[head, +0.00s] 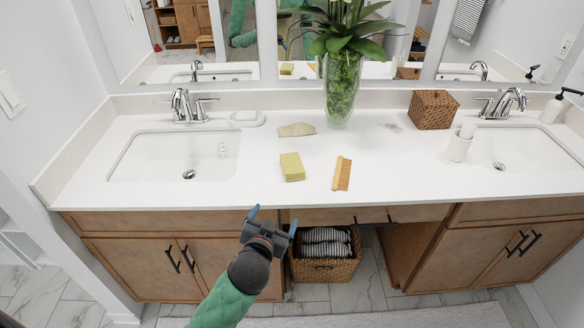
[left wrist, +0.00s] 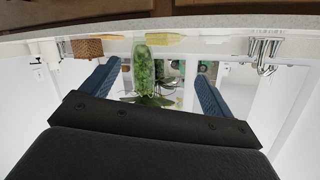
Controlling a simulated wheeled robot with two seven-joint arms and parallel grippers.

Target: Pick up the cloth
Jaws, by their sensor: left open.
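A crumpled pale beige cloth (head: 297,130) lies on the white countertop (head: 240,185), left of the glass vase and behind the yellow sponge. I cannot pick the cloth out clearly in the left wrist view. My left gripper (head: 273,219) is open and empty in front of the counter's front edge, apart from the cloth. Its two blue fingers also show in the left wrist view (left wrist: 152,90), which looks upside down and nearly edge-on along the counter. My right gripper is not in view.
A yellow sponge (head: 292,167) and a wooden brush (head: 342,173) lie between the cloth and the front edge. A vase with plants (head: 341,90) stands right of the cloth. A soap dish (head: 246,118) and sink (head: 175,157) are left. A wicker box (head: 433,109) stands right.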

